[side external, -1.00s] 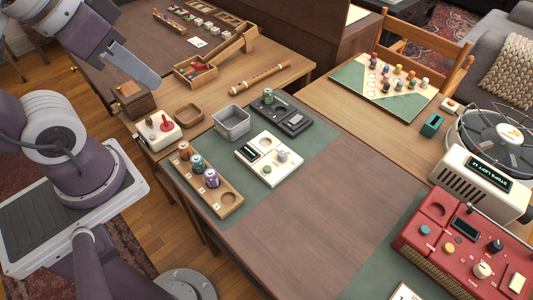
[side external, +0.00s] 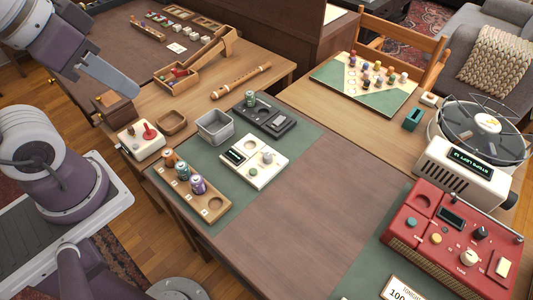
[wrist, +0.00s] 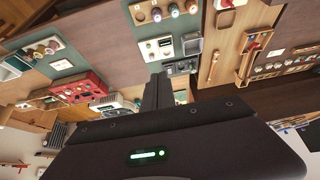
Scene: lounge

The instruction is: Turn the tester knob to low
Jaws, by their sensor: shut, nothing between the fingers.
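A cream panel (side external: 253,181) with a small dark display, a round recess and a pale knob (side external: 267,157) appears to be the tester. It lies on the green mat at the middle of the table. The knob's pointer and markings are too small to read. The panel also shows in the wrist view (wrist: 150,52). My gripper (side external: 137,95) is shut and empty, raised at the upper left, well away from the panel. In the wrist view its closed fingers (wrist: 158,90) point toward the table.
A wooden rack (side external: 210,215) with several coloured cans stands left of the panel. A grey bin (side external: 214,127) and a dark tray (side external: 282,129) sit behind it. A red console (side external: 440,262) with knobs and a cream fan-topped unit (side external: 463,170) stand right. The brown table centre is clear.

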